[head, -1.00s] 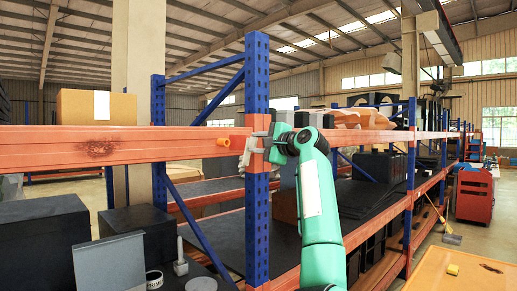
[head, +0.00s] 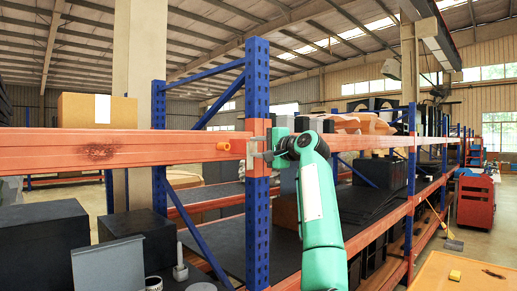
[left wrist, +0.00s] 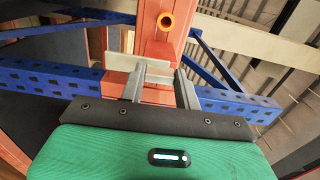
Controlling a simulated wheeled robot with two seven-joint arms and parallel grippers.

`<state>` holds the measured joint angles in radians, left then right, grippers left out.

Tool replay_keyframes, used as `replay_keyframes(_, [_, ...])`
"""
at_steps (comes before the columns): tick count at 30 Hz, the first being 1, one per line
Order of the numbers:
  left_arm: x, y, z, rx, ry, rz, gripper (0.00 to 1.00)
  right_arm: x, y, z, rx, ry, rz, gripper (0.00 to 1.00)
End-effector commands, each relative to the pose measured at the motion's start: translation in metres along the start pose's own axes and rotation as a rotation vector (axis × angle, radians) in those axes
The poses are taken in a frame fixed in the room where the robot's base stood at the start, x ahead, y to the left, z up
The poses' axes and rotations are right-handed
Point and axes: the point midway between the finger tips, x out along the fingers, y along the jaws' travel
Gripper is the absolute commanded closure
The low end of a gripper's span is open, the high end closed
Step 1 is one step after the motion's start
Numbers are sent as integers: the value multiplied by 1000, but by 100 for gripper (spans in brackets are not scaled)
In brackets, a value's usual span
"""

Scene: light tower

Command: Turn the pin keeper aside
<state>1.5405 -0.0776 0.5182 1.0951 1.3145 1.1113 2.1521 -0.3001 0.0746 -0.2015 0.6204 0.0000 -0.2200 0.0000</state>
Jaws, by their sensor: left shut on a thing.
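The pin keeper (left wrist: 120,63) looks like a pale grey flat strip. It lies across the orange beam in the left wrist view, below the orange pin (left wrist: 166,21), whose round hollow end faces out. In the head view the pin (head: 223,146) sticks out of the beam just left of the blue upright. My left gripper (head: 262,152) is at the upright, right of the pin. Its two grey fingers (left wrist: 162,84) reach the strip and are shut on it, with the left finger against it. The exact grip is small and partly hidden. My right gripper is not in view.
The blue rack upright (head: 257,80) and orange beam (head: 150,147) stand close around my left gripper. A cardboard box (head: 97,110) sits behind the beam. Dark boxes and a grey plate (head: 108,265) lie on the lower shelf. Open floor shows at the right.

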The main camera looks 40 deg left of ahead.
Motion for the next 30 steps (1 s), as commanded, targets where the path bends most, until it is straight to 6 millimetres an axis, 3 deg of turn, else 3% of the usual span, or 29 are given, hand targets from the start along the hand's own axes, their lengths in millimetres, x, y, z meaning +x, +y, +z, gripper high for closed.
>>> replay_keyframes(1, [0,1,0,-2,-1,2,100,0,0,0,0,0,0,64])
replay_keyframes(2, [0,1,0,-2,-1,2,66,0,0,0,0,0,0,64])
replay_keyframes(5, [0,1,0,-1,-1,2,46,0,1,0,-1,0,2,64])
replay_keyframes(17, [-8,2,0,-1,1,1,45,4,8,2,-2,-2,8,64])
replay_keyframes(30, [-100,3,0,-1,2,0,45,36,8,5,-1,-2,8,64])
